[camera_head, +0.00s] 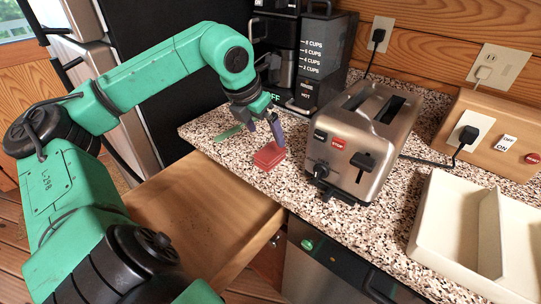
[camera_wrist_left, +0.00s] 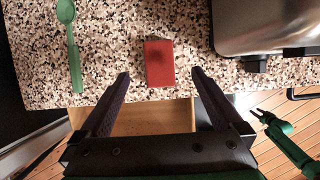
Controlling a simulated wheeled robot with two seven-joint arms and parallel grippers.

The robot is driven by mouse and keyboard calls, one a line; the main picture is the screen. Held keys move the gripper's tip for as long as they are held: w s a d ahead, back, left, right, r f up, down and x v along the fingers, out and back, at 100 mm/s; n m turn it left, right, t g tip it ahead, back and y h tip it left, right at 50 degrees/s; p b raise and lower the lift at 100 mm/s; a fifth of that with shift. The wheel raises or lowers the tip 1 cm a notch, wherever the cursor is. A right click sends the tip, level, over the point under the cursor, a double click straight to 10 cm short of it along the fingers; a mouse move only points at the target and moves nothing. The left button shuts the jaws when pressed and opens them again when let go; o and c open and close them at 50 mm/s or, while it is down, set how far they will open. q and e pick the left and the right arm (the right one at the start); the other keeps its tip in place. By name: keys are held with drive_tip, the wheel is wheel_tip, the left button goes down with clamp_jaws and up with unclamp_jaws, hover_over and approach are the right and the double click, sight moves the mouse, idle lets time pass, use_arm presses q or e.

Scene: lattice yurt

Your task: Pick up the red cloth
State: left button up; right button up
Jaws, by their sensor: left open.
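The red cloth (camera_head: 269,156) is a small folded rectangle lying flat near the front edge of the speckled counter, left of the toaster. It also shows in the left wrist view (camera_wrist_left: 159,63). My left gripper (camera_head: 268,128) is open and empty, above the cloth. In the left wrist view its two dark fingers (camera_wrist_left: 160,74) stand wide apart, one to each side of the cloth in the picture, not touching it. My right gripper (camera_wrist_left: 263,115) shows small at the lower right of that view, away from the cloth; its jaw state is unclear.
A steel toaster (camera_head: 364,140) stands right of the cloth. A green spoon (camera_wrist_left: 72,45) lies to its left. A coffee maker (camera_head: 300,60) stands behind. A cream divided tray (camera_head: 484,240) is at the right. An open wooden drawer (camera_head: 205,205) juts out below the counter.

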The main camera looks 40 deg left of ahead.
sight(274, 148)
use_arm(q)
drive_tip(key=p+x, duration=0.2)
drive_tip(key=x, duration=0.1)
drive_tip(key=p+x, duration=0.2)
drive_tip(key=x, duration=0.1)
drive_tip(key=shift+w+f, duration=0.1)
drive_tip(key=shift+w, duration=0.35)
drive_tip(key=x, duration=0.2)
drive_tip(key=shift+a+f, duration=0.1)
drive_tip(key=shift+f, duration=0.25)
drive_tip(key=shift+w+f, duration=0.1)
drive_tip(key=c, duration=1.4)
